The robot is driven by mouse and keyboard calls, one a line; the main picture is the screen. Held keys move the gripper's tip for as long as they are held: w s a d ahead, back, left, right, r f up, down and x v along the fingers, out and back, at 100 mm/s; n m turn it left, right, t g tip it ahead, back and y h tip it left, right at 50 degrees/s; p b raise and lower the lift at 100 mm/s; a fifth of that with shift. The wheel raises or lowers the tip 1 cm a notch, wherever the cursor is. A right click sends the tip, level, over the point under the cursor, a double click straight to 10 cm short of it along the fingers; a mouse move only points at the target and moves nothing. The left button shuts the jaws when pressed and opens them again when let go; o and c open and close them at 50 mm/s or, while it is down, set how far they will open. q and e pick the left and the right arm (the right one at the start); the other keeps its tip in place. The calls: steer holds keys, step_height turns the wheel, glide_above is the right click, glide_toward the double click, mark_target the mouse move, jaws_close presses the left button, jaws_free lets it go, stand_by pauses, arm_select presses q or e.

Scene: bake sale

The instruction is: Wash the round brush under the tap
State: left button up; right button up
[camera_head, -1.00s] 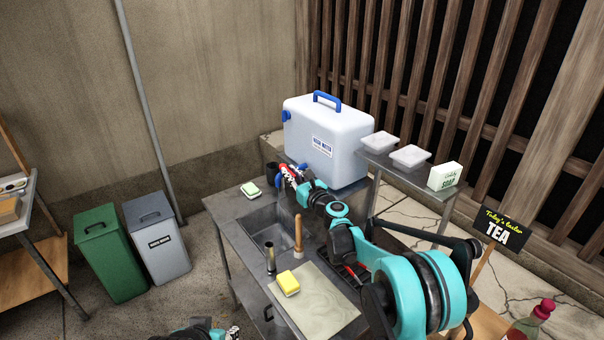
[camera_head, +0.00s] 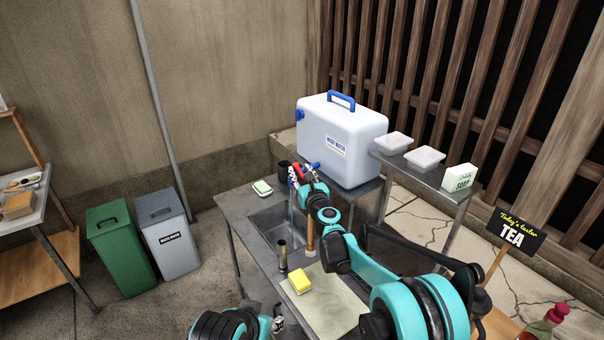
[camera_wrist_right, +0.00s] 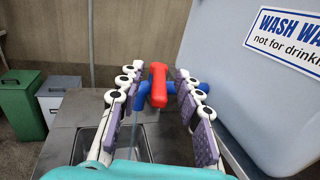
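An upright wooden-handled tool with a pale round foot, apparently the round brush (camera_head: 310,238), stands at the sink's right edge. The blue tap with a red lever (camera_wrist_right: 159,84) is on the white water container (camera_head: 342,140). My right gripper (camera_head: 303,176) is at the tap; in the right wrist view (camera_wrist_right: 157,88) its fingers are apart on either side of the red lever. A thin stream of water (camera_wrist_right: 137,138) falls from the tap toward the sink (camera_head: 268,226). My left gripper (camera_head: 277,322) is low at the bottom edge, small and partly hidden.
A yellow sponge (camera_head: 299,279) lies on a pale board (camera_head: 335,308), beside a dark metal cylinder (camera_head: 282,256). A green-and-white sponge (camera_head: 262,188) and a dark cup (camera_head: 284,171) are behind the sink. Green and grey bins (camera_head: 168,240) stand left.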

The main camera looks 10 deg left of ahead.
steer(key=v, duration=1.2)
steer(key=shift+d, duration=0.1)
steer(key=s+d+r+n+g+h, duration=0.1)
steer(key=s+d+r+n+g, duration=0.1)
steer(key=s+d+n, duration=0.5)
steer(key=s+d+r+n+g, duration=0.2)
steer(key=s+d+n, duration=0.4)
steer(key=n, duration=0.4)
steer(key=s+d+f+n+g+h, duration=0.2)
steer(key=s+d+f+n+h, duration=0.2)
steer(key=s+d, duration=0.5)
steer(key=s+d+f+n+g+h, duration=0.2)
steer(key=s+d+f+n+h, duration=0.2)
steer(key=s+d+f+n, duration=0.4)
steer(key=s+d, duration=0.2)
steer(key=s, duration=0.3)
steer(key=shift+d+f+n, duration=0.15)
steer(key=shift+f+n, duration=0.1)
steer(key=shift+n, duration=0.15)
